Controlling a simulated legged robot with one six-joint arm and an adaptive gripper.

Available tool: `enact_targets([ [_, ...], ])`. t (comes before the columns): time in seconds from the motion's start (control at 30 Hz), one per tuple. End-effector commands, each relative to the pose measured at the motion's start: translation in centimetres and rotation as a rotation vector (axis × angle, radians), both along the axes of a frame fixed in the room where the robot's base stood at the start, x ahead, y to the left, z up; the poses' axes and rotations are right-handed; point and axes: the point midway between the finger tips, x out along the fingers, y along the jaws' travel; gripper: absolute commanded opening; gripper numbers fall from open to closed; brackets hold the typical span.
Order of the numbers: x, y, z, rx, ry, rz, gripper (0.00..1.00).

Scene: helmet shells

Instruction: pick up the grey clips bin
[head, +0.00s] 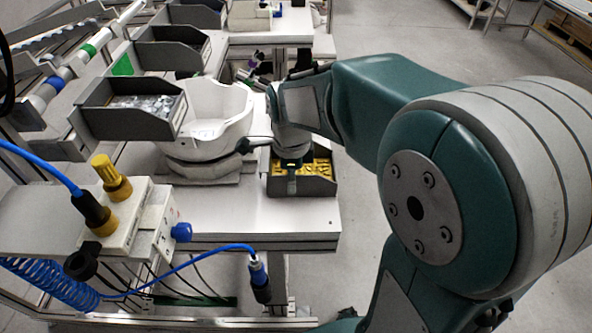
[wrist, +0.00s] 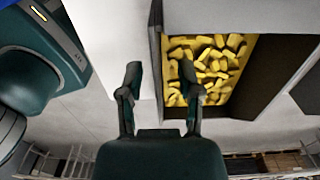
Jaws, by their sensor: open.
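A grey bin (head: 303,187) filled with yellow pieces stands at the right front edge of the white table. In the wrist view its dark side wall (wrist: 270,75) and the yellow pieces (wrist: 208,65) show right of centre. My gripper (wrist: 160,92) is open, its two fingers apart. One of the bin's walls appears between the fingertips, with the right finger overlapping the yellow pieces. I cannot tell whether either finger touches it. In the head view my gripper (head: 291,170) is at the bin, partly hidden by my arm.
A white helmet shell (head: 215,108) sits on a fixture just left of the bin. Another grey bin (head: 110,122) with silvery pieces stands farther left, with more bins behind. A valve unit (head: 150,215) with blue hoses is at the front left. The floor at right is open.

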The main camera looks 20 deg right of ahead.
Motion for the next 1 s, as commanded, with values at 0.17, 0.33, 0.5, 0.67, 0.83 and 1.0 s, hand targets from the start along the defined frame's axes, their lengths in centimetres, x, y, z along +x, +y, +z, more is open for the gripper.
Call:
enact_targets([
  [0.17, 0.0, 0.0, -1.9, 0.000, 0.001, 0.000, 0.46],
  [0.33, 0.0, 0.0, -2.0, 0.000, -0.002, 0.000, 0.46],
  [0.5, 0.0, -0.1, -2.0, 0.002, -0.002, 0.000, 0.01],
  [0.67, 0.0, 0.0, -2.0, 0.000, -0.002, 0.000, 0.00],
  [0.83, 0.0, 0.0, -2.0, 0.000, -0.002, 0.001, 0.00],
  [1.0, 0.0, 0.0, -1.8, 0.000, -0.002, 0.001, 0.00],
])
